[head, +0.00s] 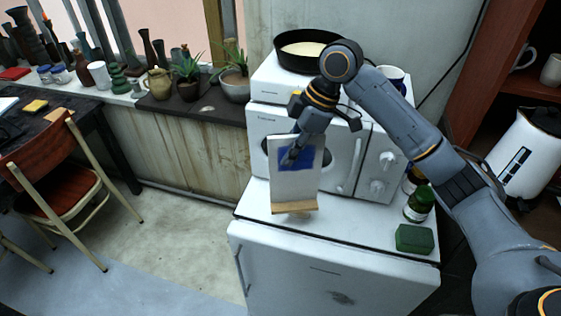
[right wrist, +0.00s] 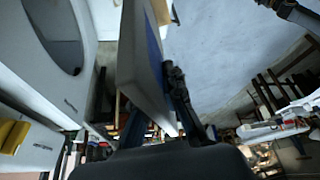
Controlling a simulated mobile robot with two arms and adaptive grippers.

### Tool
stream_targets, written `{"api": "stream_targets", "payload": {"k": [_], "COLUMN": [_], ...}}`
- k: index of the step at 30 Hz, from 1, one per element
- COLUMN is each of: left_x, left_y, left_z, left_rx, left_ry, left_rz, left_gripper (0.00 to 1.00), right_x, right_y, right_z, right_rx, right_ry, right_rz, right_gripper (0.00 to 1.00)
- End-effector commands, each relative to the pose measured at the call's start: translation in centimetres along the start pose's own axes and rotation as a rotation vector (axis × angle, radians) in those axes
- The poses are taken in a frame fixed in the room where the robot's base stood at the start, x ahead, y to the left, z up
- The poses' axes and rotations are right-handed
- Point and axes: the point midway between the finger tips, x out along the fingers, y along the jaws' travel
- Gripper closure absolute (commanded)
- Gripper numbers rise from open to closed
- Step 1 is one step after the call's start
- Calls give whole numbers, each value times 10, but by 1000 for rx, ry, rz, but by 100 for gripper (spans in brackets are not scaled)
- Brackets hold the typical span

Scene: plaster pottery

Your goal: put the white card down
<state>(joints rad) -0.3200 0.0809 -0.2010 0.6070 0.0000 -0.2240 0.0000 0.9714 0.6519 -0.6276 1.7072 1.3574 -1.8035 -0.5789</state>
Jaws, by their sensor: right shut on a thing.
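The white card (head: 296,184) is upright in front of the white microwave, with a blue patch on its upper part. My right gripper (head: 291,156) is shut on it near that patch. In the right wrist view the card (right wrist: 142,62) shows nearly edge-on, with a dark finger against its side. The card's lower edge is at a small wooden stand (head: 295,208) above the white cabinet top; I cannot tell whether it rests there. My left gripper is not seen.
The white cabinet (head: 335,270) carries the microwave (head: 343,145), a green block (head: 415,238) and a dark green jar (head: 420,204). A black pan (head: 278,62) sits higher up behind. A white kettle (head: 525,150) stands at the right. The cabinet's front left top is clear.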

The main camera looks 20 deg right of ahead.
Motion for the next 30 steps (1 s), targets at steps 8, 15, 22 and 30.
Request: {"api": "stream_targets", "payload": {"k": [8,15,22,30], "left_x": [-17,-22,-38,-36], "left_y": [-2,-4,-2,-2], "left_z": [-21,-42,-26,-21], "left_rx": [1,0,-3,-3], "left_ry": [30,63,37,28], "left_rz": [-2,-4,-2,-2], "left_gripper": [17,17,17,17], "right_x": [51,71,96,100], "right_y": [38,50,50,50], "right_z": [-7,-7,4,5], "right_rx": [1,2,1,0], "right_ry": [-1,0,-1,0], "right_rz": [0,1,1,3], "right_gripper": [100,100,100,100]}}
